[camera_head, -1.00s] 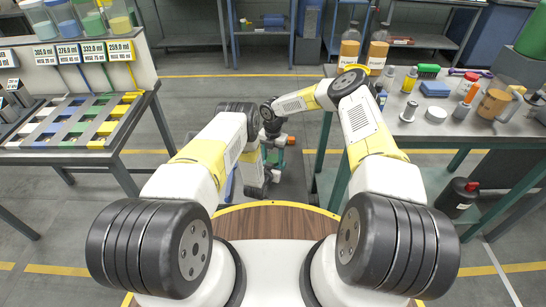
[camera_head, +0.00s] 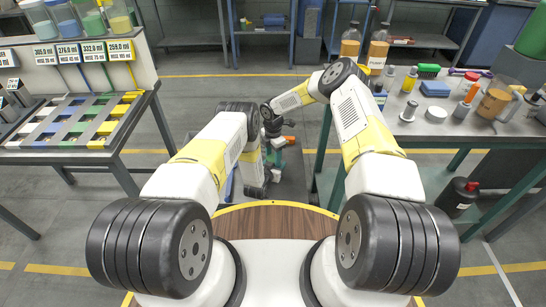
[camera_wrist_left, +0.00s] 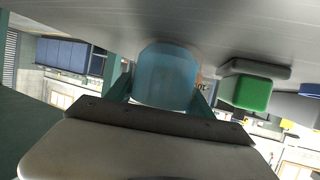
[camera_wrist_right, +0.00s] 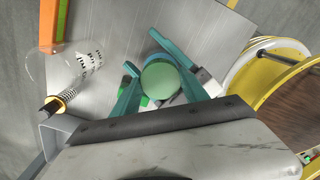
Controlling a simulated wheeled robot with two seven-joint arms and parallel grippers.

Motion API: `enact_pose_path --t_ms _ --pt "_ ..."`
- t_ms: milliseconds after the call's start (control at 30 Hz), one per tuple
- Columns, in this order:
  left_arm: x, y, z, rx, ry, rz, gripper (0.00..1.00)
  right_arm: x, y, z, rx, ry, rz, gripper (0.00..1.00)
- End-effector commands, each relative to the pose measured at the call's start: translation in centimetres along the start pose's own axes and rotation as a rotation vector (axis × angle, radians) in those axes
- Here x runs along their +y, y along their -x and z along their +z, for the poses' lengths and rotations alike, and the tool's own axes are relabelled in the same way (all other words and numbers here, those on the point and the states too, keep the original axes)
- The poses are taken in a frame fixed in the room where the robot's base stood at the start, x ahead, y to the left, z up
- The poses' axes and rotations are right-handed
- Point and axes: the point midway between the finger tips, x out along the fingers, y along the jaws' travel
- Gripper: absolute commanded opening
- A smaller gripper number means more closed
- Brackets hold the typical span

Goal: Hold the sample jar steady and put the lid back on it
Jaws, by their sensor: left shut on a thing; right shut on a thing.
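A translucent blue sample jar (camera_wrist_left: 167,75) is between the teal fingers of my left gripper (camera_wrist_left: 163,93), which is shut on it, in the left wrist view. A round green lid (camera_wrist_right: 160,80) is between the teal fingers of my right gripper (camera_wrist_right: 153,86) in the right wrist view. That gripper is shut on it. In the head view the two grippers are close together beyond the wooden platform, partly hidden by my arms, with the right gripper (camera_head: 278,143) small there. I cannot tell whether the lid touches the jar.
A grey metal surface (camera_wrist_right: 110,30) lies around the right gripper. A green block (camera_wrist_left: 252,92) is beside the jar in the left wrist view. A clear container (camera_wrist_right: 50,65) is left of the lid. A cluttered bench (camera_head: 408,128) stands right, a tray rack (camera_head: 60,150) left.

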Motion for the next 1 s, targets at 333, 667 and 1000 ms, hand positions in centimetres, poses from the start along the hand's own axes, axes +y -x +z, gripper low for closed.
enact_pose_path --t_ms 333,667,1000 --pt "-0.2 0.0 -0.1 0.002 0.0 -0.004 0.0 -0.2 -0.1 0.0 0.0 0.003 -0.006 0.74" --pt "-0.2 -0.1 -0.1 0.002 0.0 -0.003 0.0 -0.1 2.5 -0.1 0.0 0.005 -0.005 0.74" --pt "-0.1 0.0 -0.1 0.001 0.0 -0.001 0.0 -0.1 4.5 -0.1 0.0 0.005 -0.003 0.74"
